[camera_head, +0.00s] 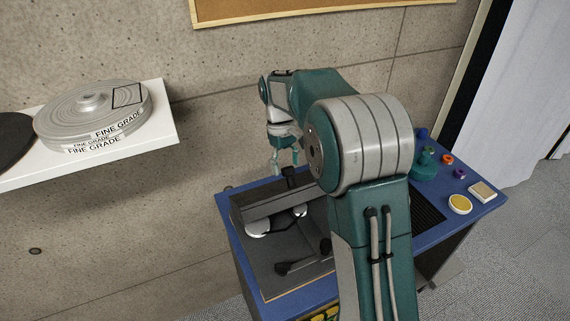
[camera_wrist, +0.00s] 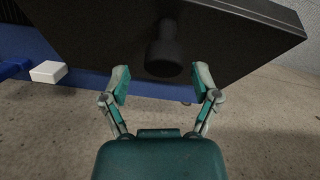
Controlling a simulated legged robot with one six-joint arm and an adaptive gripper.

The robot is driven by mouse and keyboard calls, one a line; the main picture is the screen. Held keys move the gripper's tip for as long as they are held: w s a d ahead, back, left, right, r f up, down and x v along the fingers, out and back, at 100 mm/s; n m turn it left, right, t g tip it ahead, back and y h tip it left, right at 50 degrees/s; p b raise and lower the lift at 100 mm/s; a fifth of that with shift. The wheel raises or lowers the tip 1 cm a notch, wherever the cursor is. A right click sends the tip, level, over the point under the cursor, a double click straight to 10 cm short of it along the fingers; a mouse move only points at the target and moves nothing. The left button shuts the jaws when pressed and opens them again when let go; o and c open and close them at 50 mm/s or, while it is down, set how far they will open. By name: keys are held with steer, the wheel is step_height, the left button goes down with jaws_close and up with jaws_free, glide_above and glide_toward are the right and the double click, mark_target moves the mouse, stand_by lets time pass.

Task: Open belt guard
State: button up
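The belt guard (camera_head: 268,206) looks to be the long dark grey cover on the machine on the blue bench; it appears down over the rollers. A black knob (camera_head: 290,178) stands up from it. The wrist view shows the dark panel (camera_wrist: 95,35) close up with its knob (camera_wrist: 164,52). My gripper (camera_head: 286,165) is above the guard, by the knob. In the wrist view my gripper (camera_wrist: 162,83) is open, with a finger to either side and the knob just beyond and between the tips. I see no contact.
The blue bench (camera_head: 488,207) holds coloured knobs and a yellow disc (camera_head: 460,204) at its right end. Black levers (camera_head: 300,264) stick out in front of the guard. A white shelf (camera_head: 165,128) with stacked laps (camera_head: 95,115) is on the concrete wall. My arm hides the bench's middle.

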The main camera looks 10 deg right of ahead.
steer(key=v, duration=1.2)
steer(key=shift+a, duration=0.1)
